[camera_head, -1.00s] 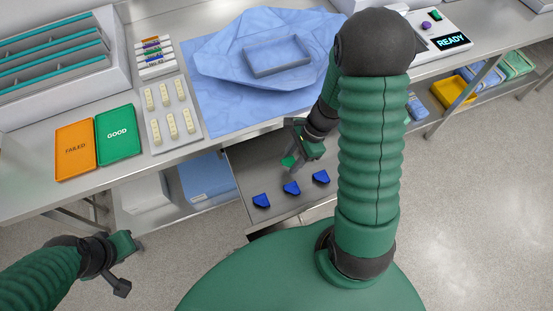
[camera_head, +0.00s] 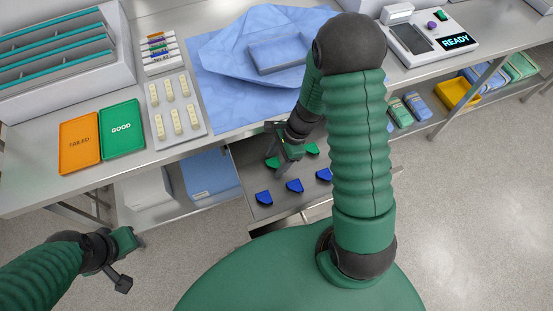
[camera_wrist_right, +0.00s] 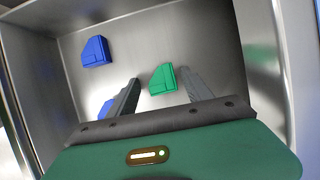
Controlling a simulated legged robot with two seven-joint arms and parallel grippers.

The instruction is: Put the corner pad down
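Two green corner pads lie in the open metal drawer (camera_head: 252,215), one left (camera_head: 272,162) and one right (camera_head: 312,148) of my right gripper (camera_head: 284,150). Three blue corner pads sit in a row nearer me, including the middle one (camera_head: 295,186). In the wrist view the gripper (camera_wrist_right: 160,80) is open, its fingers apart. A green pad (camera_wrist_right: 162,80) shows between the fingertips, with a gap on its left. One blue pad (camera_wrist_right: 96,52) is clear there; another (camera_wrist_right: 106,106) is partly behind the left finger.
The bench above the drawer holds a blue cloth with a tray (camera_head: 278,56), a pad board (camera_head: 172,105), the orange FAILED (camera_head: 79,143) and green GOOD (camera_head: 122,130) mats, and a READY device (camera_head: 432,38). The drawer walls surround the right gripper.

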